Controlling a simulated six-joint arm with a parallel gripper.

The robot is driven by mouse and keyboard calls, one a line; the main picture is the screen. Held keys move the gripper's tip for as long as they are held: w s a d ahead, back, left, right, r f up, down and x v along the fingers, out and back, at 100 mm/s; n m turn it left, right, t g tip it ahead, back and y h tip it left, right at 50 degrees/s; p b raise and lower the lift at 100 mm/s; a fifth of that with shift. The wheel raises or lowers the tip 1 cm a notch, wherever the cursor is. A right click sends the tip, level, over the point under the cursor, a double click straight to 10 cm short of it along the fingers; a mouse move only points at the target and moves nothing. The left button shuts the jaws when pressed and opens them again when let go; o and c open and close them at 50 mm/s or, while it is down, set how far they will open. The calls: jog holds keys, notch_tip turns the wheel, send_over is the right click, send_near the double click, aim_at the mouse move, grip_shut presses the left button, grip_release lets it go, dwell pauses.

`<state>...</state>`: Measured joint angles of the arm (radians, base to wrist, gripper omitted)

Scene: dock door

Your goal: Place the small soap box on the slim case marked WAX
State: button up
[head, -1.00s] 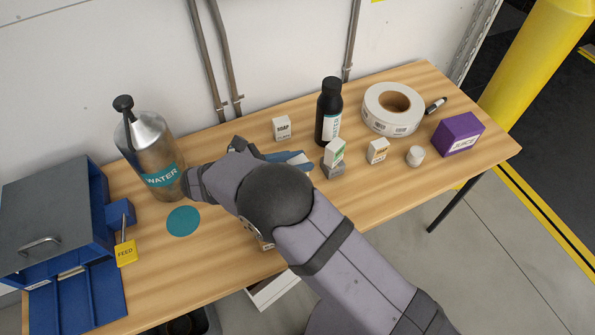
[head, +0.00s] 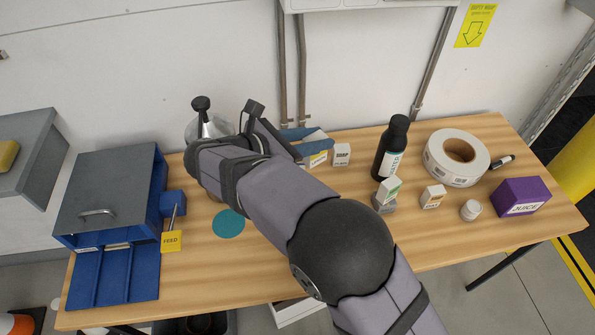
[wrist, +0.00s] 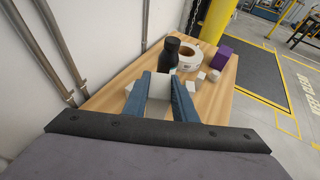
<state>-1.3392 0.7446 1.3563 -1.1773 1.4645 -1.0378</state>
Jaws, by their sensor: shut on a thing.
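My gripper (head: 312,143) has blue fingers and is shut on a pale box with a yellow label (head: 319,159), whose word I cannot read. It also shows in the wrist view (wrist: 160,90), with a pale block between the fingers. A small white box marked SOAP (head: 341,155) appears just right of the held box, left of the black bottle. I cannot tell whether the two touch. I cannot make out a case marked WAX; my arm covers part of the table's middle.
A black bottle (head: 396,140), tape roll (head: 438,165), green-and-white box on a grey block (head: 388,190), orange-labelled box (head: 433,197), white jar (head: 470,210) and purple JUICE box (head: 520,197) fill the right. A teal disc (head: 228,223) lies front left.

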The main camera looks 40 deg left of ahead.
jog(key=a+n+y, duration=0.4)
jog(key=a+y, duration=0.1)
jog(key=a, duration=0.1)
jog(key=shift+t, duration=0.4)
jog(key=shift+w+f+p, duration=0.15)
jog(key=shift+f+p, duration=0.05)
jog(key=shift+f, duration=1.5)
jog(key=shift+w+f+p, duration=0.15)
jog(key=shift+f+p, duration=0.1)
jog(key=shift+f, duration=1.4)
jog(key=shift+w+f+p, duration=0.15)
jog(key=shift+f+p, duration=0.05)
jog(key=shift+f, duration=1.5)
jog(key=shift+f, duration=0.15)
jog(key=o, duration=1.1)
